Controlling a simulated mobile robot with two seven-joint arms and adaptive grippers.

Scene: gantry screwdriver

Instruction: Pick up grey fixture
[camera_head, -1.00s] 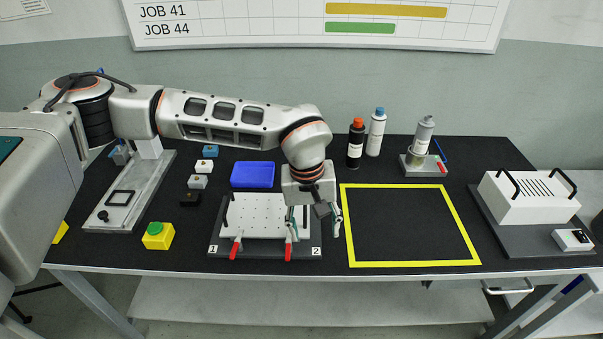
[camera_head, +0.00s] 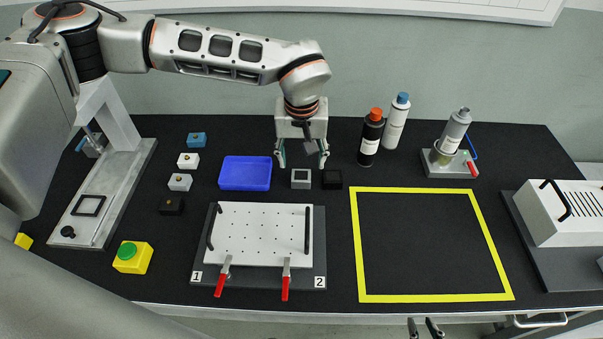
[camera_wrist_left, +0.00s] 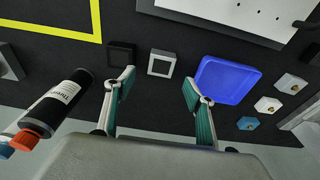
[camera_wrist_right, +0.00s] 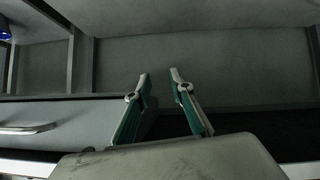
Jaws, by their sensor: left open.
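The grey fixture (camera_head: 301,179) is a small grey square frame with a lighter grey face, on the black mat behind the white perforated board. It also shows in the left wrist view (camera_wrist_left: 161,64). My left gripper (camera_head: 303,162) is open and empty, its fingers pointing down above and slightly behind the fixture. In the left wrist view the fixture lies between and beyond the left fingertips (camera_wrist_left: 160,78), and nothing touches it. My right gripper (camera_head: 423,322) is low at the table's front edge. Its fingers (camera_wrist_right: 160,75) are apart, with nothing between them.
A black square fixture (camera_head: 331,179) sits close right of the grey one. A blue tray (camera_head: 245,186) is close left. Black (camera_head: 371,140) and white bottles (camera_head: 396,120) stand right. The white board (camera_head: 262,206) with red clamps lies in front. The yellow-outlined area (camera_head: 430,297) is empty.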

